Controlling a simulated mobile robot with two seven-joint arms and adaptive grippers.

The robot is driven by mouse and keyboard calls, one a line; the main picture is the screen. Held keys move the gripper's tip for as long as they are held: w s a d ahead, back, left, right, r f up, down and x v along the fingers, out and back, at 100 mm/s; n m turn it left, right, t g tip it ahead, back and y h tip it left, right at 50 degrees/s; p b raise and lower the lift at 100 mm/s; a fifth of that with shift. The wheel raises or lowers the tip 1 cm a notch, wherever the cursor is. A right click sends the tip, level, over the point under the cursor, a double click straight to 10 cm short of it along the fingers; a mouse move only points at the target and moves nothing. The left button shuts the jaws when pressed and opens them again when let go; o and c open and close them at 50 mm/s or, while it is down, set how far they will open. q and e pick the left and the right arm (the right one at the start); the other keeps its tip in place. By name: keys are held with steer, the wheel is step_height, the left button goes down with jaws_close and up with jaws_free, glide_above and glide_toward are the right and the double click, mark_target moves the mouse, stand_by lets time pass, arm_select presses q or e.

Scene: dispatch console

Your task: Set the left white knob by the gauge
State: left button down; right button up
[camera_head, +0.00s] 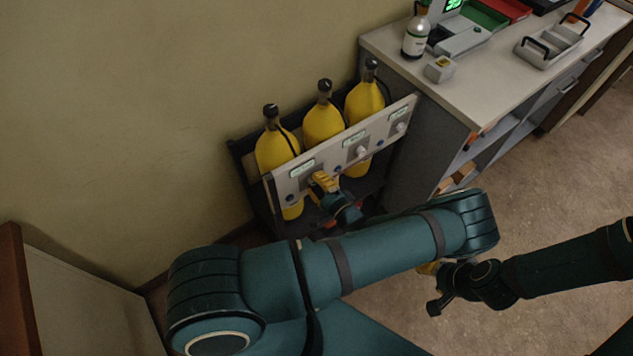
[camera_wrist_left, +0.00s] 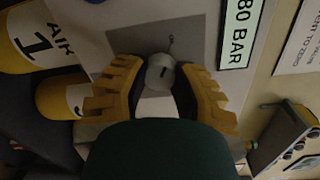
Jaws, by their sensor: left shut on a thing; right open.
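A light panel (camera_head: 284,186) with several white knobs stands in front of three yellow cylinders. My left gripper (camera_head: 322,182) is at the panel's left end and covers the left white knob in the head view. In the left wrist view the left white knob (camera_wrist_left: 160,72) sits between the yellow fingers, which are shut on it. No gauge dial is clearly visible. My right gripper (camera_head: 433,288) is open and empty over the floor, away from the panel.
The middle knob (camera_head: 361,152) and right knob (camera_head: 400,127) are free. The yellow cylinders (camera_head: 322,122) stand in a dark rack against the wall. A counter (camera_head: 455,86) with a bottle (camera_head: 415,38) and a grey tray (camera_head: 548,45) is to the right. Floor (camera_head: 540,190) is clear there.

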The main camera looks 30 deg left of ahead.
stand_by(0.5)
arm_select(q)
steer(key=c, duration=0.7)
jaws_free()
steer(key=shift+o, duration=0.2)
steer(key=v, duration=0.7)
steer(key=shift+d, duration=0.25)
